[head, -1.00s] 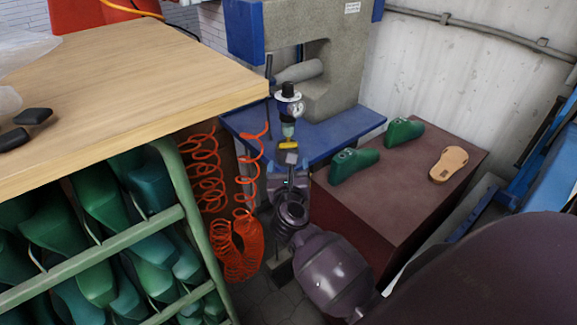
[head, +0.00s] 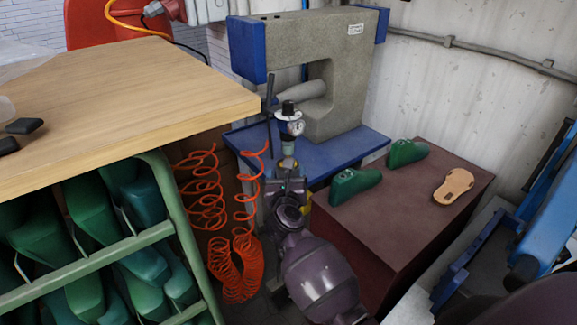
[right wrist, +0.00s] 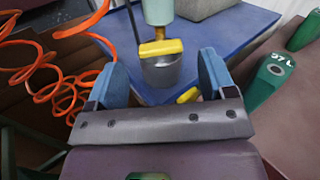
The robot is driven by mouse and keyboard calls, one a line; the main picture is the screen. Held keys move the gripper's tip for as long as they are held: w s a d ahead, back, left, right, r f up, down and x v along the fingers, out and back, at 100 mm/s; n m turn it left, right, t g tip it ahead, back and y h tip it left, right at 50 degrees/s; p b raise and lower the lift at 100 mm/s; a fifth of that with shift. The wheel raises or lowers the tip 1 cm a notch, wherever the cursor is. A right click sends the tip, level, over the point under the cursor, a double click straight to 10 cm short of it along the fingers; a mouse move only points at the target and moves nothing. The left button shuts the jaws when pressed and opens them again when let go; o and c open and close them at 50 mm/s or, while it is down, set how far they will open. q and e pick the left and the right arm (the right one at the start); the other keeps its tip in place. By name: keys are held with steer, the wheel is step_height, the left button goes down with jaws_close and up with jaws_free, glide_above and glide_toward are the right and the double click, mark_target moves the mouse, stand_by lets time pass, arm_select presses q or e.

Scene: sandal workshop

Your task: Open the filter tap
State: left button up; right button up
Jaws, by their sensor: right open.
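The filter unit (head: 289,125) with a black knob and a round gauge stands at the blue press table. In the right wrist view its pale bowl (right wrist: 158,10) hangs above a yellow tap handle (right wrist: 160,47), which lies crosswise over a grey cylindrical part (right wrist: 161,72). My right gripper (right wrist: 160,68) is open, its two blue-padded fingers either side of the tap in the picture, not visibly touching it. In the head view my right gripper (head: 287,180) is just below the filter and hides the tap. My left gripper is not in view.
Orange coiled hoses (head: 236,265) hang left of my right gripper, beside a green rack (head: 178,215) of lasts. A brown box (head: 400,225) carries two green lasts and a tan sole (head: 453,186) on the right. The grey press (head: 345,75) stands behind the filter.

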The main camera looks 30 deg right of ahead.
steer(key=shift+x, duration=2.1)
